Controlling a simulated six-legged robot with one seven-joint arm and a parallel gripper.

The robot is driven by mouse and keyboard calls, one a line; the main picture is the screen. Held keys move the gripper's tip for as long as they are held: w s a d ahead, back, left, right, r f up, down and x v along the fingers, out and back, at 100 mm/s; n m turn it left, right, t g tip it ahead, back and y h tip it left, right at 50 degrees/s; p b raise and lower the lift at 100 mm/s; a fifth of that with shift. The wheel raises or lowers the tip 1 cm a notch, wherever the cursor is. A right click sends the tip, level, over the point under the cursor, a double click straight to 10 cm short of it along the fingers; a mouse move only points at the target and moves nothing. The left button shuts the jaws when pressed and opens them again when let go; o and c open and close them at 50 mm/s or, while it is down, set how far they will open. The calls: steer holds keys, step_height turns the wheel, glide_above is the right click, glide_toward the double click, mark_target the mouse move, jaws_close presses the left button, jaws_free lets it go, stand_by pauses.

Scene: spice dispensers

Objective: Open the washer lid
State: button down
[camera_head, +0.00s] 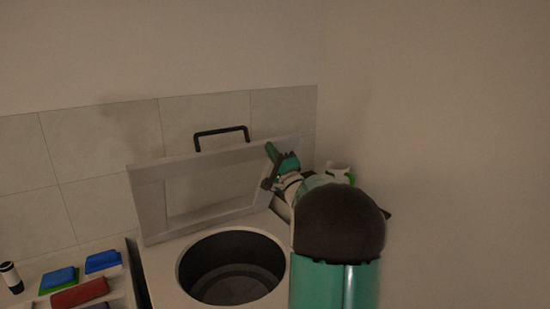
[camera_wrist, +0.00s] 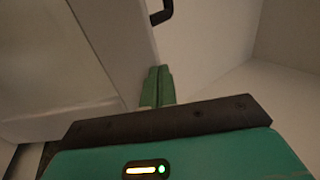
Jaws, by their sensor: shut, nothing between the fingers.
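The washer (camera_head: 168,275) is a white top-loader, and its round dark drum opening (camera_head: 232,268) is exposed. Its lid (camera_head: 152,205) stands raised at the back, steeply tilted, with a lighter framed panel in it. A black bar handle (camera_head: 222,131) is on the lid's top edge; part of the handle also shows in the wrist view (camera_wrist: 161,12). My gripper (camera_head: 271,150) is at the right edge of the lid, near its top corner. In the wrist view the green fingers (camera_wrist: 158,82) are shut together and empty beside the lid's edge. I cannot tell whether they touch it.
A shelf at the lower left holds blue (camera_head: 103,262) and red (camera_head: 80,293) packs and a small black-and-white bottle (camera_head: 11,277). Walls close off the back and right.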

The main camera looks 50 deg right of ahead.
mark_target(265, 140)
steer(key=shift+g, duration=0.5)
steer(key=x, duration=0.7)
steer(key=shift+r, duration=0.35)
steer(key=shift+s+a+f+y, duration=0.1)
steer(key=shift+a+y, duration=0.05)
steer(key=shift+y, duration=0.15)
